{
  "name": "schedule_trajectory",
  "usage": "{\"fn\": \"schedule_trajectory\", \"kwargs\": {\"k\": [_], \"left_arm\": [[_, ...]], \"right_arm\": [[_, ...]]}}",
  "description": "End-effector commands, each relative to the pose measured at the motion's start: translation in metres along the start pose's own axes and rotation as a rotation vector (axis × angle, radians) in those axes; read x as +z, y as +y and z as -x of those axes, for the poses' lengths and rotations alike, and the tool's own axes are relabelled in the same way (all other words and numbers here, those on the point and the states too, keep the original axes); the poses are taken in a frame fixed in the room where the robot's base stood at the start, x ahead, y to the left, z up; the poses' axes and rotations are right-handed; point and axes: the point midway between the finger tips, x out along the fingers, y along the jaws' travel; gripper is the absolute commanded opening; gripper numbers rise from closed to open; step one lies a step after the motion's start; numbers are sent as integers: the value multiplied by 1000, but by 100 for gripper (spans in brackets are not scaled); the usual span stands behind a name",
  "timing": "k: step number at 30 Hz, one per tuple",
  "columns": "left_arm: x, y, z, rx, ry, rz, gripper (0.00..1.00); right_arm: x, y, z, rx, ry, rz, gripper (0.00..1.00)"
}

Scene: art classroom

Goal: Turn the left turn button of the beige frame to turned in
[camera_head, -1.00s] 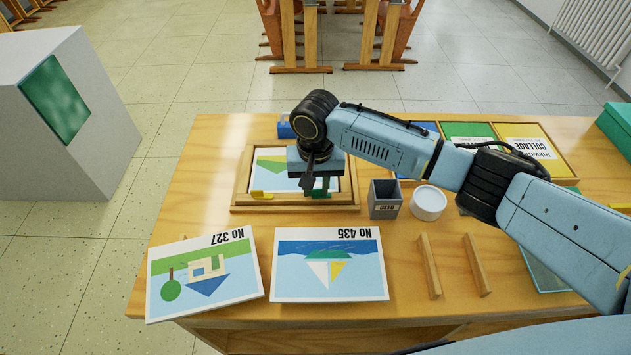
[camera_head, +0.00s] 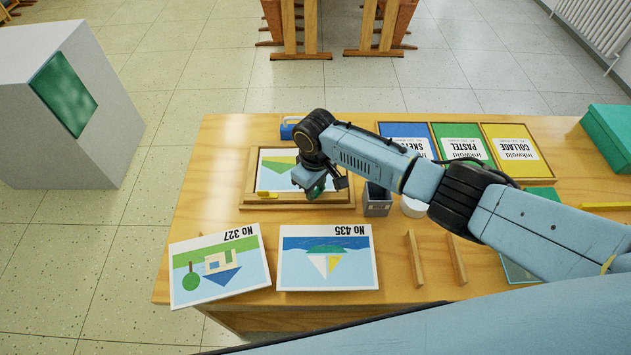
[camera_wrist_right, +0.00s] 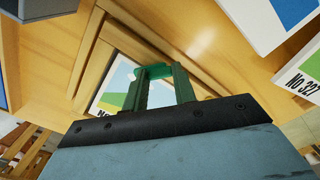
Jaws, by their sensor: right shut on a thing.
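The beige frame (camera_head: 247,180) lies on the table with a picture (camera_head: 275,172) in it. A yellow turn button (camera_head: 267,195) sits on its front rail, toward the picture's left. My right gripper (camera_head: 317,190) is over the right part of that rail. In the right wrist view its dark green fingers (camera_wrist_right: 160,88) are shut on a green turn button (camera_wrist_right: 156,71) at the frame's edge. The gripper largely hides this button in the head view, so I cannot tell its exact angle. My left gripper is not in view.
A grey box (camera_head: 377,201) and a white round tub (camera_head: 413,206) stand close right of the frame. A blue object (camera_head: 290,128) is behind.

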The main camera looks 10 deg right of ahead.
Motion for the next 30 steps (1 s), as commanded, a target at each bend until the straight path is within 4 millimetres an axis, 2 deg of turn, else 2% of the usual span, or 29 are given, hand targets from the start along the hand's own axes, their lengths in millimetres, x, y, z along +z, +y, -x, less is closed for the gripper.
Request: {"fn": "schedule_trajectory", "kwargs": {"k": [18,30], "left_arm": [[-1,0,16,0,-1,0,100],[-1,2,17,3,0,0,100]], "right_arm": [[0,0,1,0,2,537,4],[-1,0,0,1,2,701,4]]}}
